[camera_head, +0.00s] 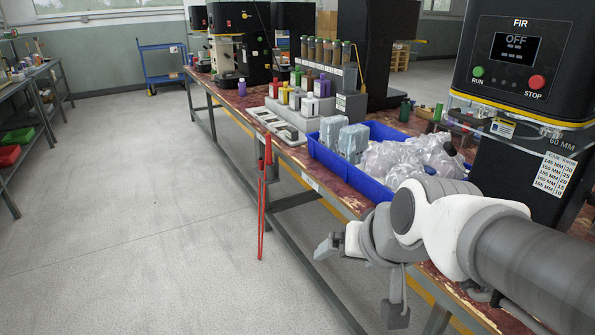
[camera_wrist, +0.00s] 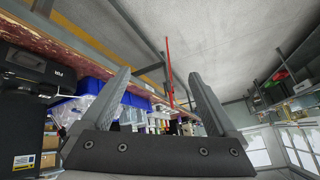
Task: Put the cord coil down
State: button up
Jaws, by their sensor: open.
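A long, narrow red loop (camera_head: 262,205), which looks like the cord coil, hangs down at the table's front edge, left of the blue bin. Its lower end shows against the grey floor. In the wrist view it is a thin red line (camera_wrist: 169,70), beyond and between my fingers. My gripper (camera_head: 360,283) is in front of the table edge, to the right of the red loop and apart from it. In the wrist view the two fingers of my gripper (camera_wrist: 161,88) are spread wide with nothing between them.
The worn red table (camera_head: 228,100) runs along the right. On it stand a blue bin (camera_head: 340,170) of plastic-wrapped packs, a grey rack of bottles (camera_head: 308,100) and a black machine (camera_head: 520,60) reading OFF. The floor to the left is clear, up to a shelf bench (camera_head: 38,95).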

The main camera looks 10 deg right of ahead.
jog(key=s+d+n+g+h, duration=0.1)
jog(key=s+n, duration=0.1)
jog(key=s, duration=0.5)
jog(key=shift+s+d+r+g, duration=0.25)
jog(key=shift+s+g, duration=0.05)
jog(key=shift+s, duration=0.05)
